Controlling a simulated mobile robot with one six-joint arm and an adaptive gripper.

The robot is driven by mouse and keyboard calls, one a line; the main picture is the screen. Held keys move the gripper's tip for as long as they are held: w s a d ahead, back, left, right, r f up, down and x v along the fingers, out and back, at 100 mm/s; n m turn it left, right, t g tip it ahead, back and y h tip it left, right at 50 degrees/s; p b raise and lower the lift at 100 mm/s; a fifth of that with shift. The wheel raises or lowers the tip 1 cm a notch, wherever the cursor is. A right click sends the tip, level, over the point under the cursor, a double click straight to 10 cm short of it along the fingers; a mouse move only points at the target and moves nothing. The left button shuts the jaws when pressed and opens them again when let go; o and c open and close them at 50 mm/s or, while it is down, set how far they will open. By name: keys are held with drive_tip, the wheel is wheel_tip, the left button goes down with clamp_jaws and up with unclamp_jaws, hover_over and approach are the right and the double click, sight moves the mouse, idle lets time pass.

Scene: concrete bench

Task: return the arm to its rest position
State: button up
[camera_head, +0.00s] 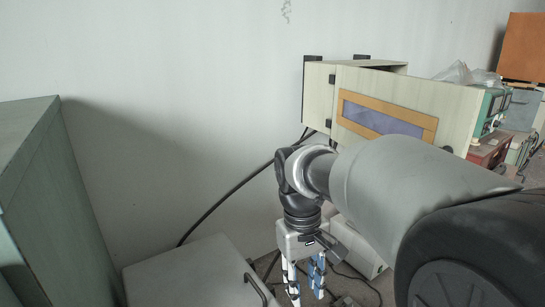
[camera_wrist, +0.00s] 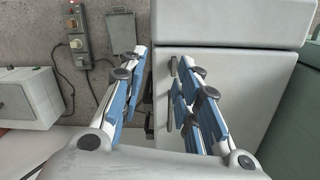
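My gripper (camera_head: 305,283) hangs at the end of my arm, fingers pointing down, in the lower middle of the head view. In the wrist view, my gripper (camera_wrist: 160,62) shows its two blue-and-white fingers apart with nothing between them.
The grey cabinet with a dark handle (camera_head: 190,272) stands left of the gripper. A taller green cabinet (camera_head: 50,190) is at far left. A cream box with a window (camera_head: 450,105) stands behind the arm.

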drive_tip(key=s+d+f+m+t+b, duration=0.2)
drive_tip(key=s+d+f+b, duration=0.2)
drive_tip(key=s, duration=0.5)
drive_tip(key=s+d+f+m+t+b, duration=0.2)
drive_tip(key=s+d+f+t+b, duration=0.1)
drive_tip(key=s+f+b, duration=0.4)
drive_tip(key=shift+s+d+f+t+y+b, duration=0.3)
drive_tip(key=shift+s+d+f+y+b, duration=0.15)
drive_tip(key=shift+s, duration=0.6)
